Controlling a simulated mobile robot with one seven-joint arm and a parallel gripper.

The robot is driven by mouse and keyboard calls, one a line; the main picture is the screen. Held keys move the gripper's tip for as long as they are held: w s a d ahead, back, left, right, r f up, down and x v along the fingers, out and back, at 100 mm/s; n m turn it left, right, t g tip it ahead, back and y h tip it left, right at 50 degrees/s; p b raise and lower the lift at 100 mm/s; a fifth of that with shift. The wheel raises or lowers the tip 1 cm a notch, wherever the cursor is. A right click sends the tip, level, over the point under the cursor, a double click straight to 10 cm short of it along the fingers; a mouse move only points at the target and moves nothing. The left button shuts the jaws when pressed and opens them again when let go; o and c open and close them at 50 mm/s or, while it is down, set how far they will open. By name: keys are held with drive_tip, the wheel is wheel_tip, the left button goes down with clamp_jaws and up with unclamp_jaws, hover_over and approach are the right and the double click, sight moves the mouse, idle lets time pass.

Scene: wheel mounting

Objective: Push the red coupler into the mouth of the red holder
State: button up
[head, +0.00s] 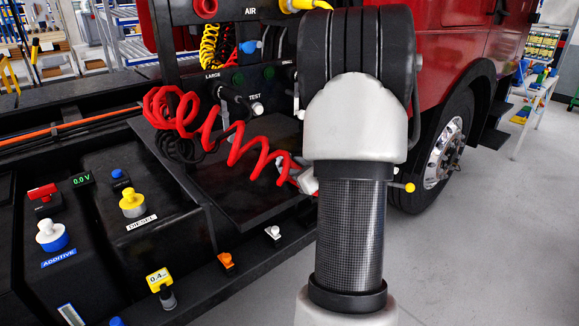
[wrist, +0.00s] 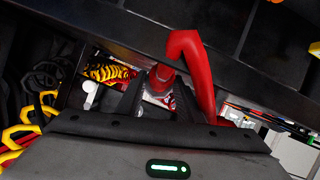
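The red holder (head: 205,8) is at the top edge of the head view, a round red piece with a dark mouth, partly cut off by the frame. A red coiled hose (head: 235,150) runs from the left to behind my arm; its thick curved end also shows in the wrist view (wrist: 196,70). The red coupler (wrist: 162,77) sits between the two dark fingers of my gripper (wrist: 158,98), which appears shut on it. In the head view my arm hides the fingers and the coupler. The holder is not clearly seen in the wrist view.
A black panel with AIR, LARGE and TEST labels (head: 250,97) stands behind the hose. Yellow coiled hose (head: 209,45) hangs above. A black deck with knobs (head: 132,203) lies at left. The red truck's wheel (head: 442,150) is right; grey floor (head: 490,250) is open there.

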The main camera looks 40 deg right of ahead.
sight(294, 165)
drive_tip(key=shift+r, duration=0.1)
clamp_jaws()
wheel_tip(294, 165, up, 10)
drive_tip(key=shift+p, duration=1.15)
drive_tip(key=shift+c, duration=1.6)
unclamp_jaws()
clamp_jaws()
